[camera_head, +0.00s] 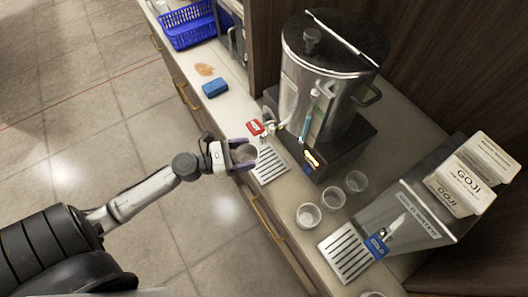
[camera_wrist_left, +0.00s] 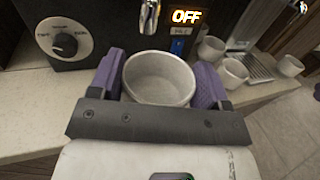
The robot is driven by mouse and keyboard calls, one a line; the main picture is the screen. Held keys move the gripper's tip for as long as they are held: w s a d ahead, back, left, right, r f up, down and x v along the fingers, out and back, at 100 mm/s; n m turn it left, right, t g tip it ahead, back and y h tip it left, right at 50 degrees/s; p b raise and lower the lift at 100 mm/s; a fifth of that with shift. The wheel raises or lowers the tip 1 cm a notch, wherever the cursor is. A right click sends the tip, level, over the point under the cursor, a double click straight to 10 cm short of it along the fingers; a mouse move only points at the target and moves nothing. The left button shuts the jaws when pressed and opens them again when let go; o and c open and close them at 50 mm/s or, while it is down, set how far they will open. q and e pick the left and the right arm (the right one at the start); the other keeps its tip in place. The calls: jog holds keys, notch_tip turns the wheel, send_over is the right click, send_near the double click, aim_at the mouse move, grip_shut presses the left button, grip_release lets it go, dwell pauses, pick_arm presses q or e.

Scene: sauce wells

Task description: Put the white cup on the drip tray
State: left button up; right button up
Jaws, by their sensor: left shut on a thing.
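My left gripper (camera_head: 240,157) is shut on a white cup (camera_head: 246,153). In the left wrist view the cup (camera_wrist_left: 160,80) stands roughly upright between the purple fingers, its open top facing the camera; I cannot make out any contents. The gripper and cup are at the counter's front edge, just left of the slatted drip tray (camera_head: 270,166) in front of the big metal urn (camera_head: 325,75). A second slatted drip tray (camera_head: 347,254) lies in front of the GOJI dispenser. My right gripper is not in view.
Several clear or white cups, such as one cup (camera_head: 308,216), stand between the urn and the GOJI dispenser (camera_head: 415,215). The urn's tap has a red tag (camera_head: 255,127). A blue sponge (camera_head: 215,88) and a blue basket (camera_head: 188,25) are farther back.

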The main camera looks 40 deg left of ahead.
aim_at(263, 143)
pick_arm(q)
jog(key=w, duration=0.3)
jog(key=w+d, duration=0.1)
jog(key=w, duration=0.2)
jog(key=shift+d+r+p, duration=0.15)
jog(key=shift+d+p, duration=0.05)
jog(key=shift+p, duration=0.15)
notch_tip(263, 143, down, 3)
jog(key=shift+d+f+b, duration=0.1)
jog(key=shift+f+b, duration=0.1)
jog(key=shift+b, duration=0.55)
notch_tip(263, 143, down, 3)
jog(key=shift+r+b, duration=0.1)
jog(key=shift+b, duration=0.5)
jog(key=shift+f, duration=0.35)
jog(key=shift+w+f, duration=0.15)
jog(key=shift+f, duration=0.05)
jog(key=shift+w, duration=0.1)
